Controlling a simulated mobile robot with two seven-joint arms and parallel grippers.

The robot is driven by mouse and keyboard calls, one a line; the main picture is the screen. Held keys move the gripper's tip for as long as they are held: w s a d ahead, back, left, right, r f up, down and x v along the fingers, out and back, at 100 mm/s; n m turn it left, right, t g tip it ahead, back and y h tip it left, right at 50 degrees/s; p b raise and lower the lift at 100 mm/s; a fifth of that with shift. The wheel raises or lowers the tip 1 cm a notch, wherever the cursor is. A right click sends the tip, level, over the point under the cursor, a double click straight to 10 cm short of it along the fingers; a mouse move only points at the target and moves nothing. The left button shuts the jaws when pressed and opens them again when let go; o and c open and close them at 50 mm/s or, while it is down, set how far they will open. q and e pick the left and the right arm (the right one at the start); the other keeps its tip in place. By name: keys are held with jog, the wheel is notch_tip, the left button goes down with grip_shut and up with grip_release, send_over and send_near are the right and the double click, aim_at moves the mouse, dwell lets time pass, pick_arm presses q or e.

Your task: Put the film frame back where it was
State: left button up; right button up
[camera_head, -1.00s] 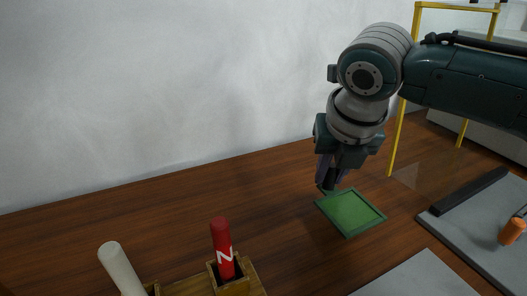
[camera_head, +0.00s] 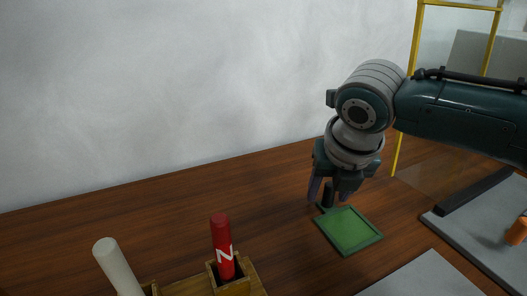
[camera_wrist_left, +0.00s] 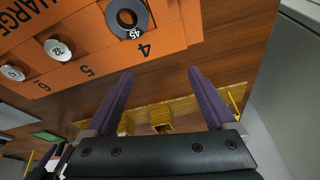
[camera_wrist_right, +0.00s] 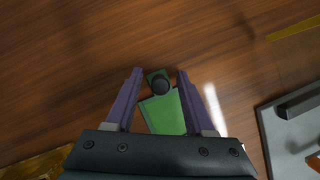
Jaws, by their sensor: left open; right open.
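The film frame is a green square (camera_head: 349,231) with a dark upright knob, and it appears to lie flat on the brown wooden table. My right gripper (camera_head: 328,197) is over its far left corner, pointing down. In the right wrist view, the film frame (camera_wrist_right: 165,113) shows below the jaws, and its round black knob stands between the open fingers (camera_wrist_right: 160,72), with gaps on both sides. My left gripper (camera_wrist_left: 160,73) is open and empty beside an orange numbered block; it is outside the head view.
A red magnet marked N (camera_head: 222,247) stands in a wooden holder (camera_head: 258,277), with a white rod (camera_head: 118,267) to its left. The orange block (camera_wrist_left: 110,62) carries metal discs. A grey mat (camera_head: 425,279) and a grey tray (camera_head: 470,232) lie right of the frame. Table left of it is clear.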

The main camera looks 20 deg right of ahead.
aim_at(331, 225)
pick_arm(q)
jog(key=shift+r, duration=0.2)
pick_arm(e)
jog(key=shift+r, duration=0.4)
jog(key=p+v, duration=0.4)
jog(key=v, duration=0.7)
jog(key=s+a+f+m+y, duration=0.35)
jog(key=s+a+m, duration=0.55)
jog(key=s+m, duration=0.45)
jog(key=s+d+m, duration=0.1)
jog(key=s+m, duration=0.1)
jog(key=m, duration=0.3)
jog(key=s+d+m+h, duration=0.1)
jog(key=s+d+m, duration=0.1)
jog(key=m, duration=0.4)
jog(key=s+d+f+m, duration=0.1)
jog(key=s+d+m, duration=0.1)
jog(key=m, duration=0.3)
jog(key=shift+s+g+h, duration=0.25)
jog(key=shift+s+g, duration=0.05)
jog(key=shift+s, duration=0.55)
pick_arm(q)
notch_tip(331, 225, up, 4)
jog(key=shift+a+r+p, duration=0.1)
jog(key=shift+r+p, duration=0.05)
jog(key=shift+p, duration=0.15)
pick_arm(e)
jog(key=shift+r, duration=0.2)
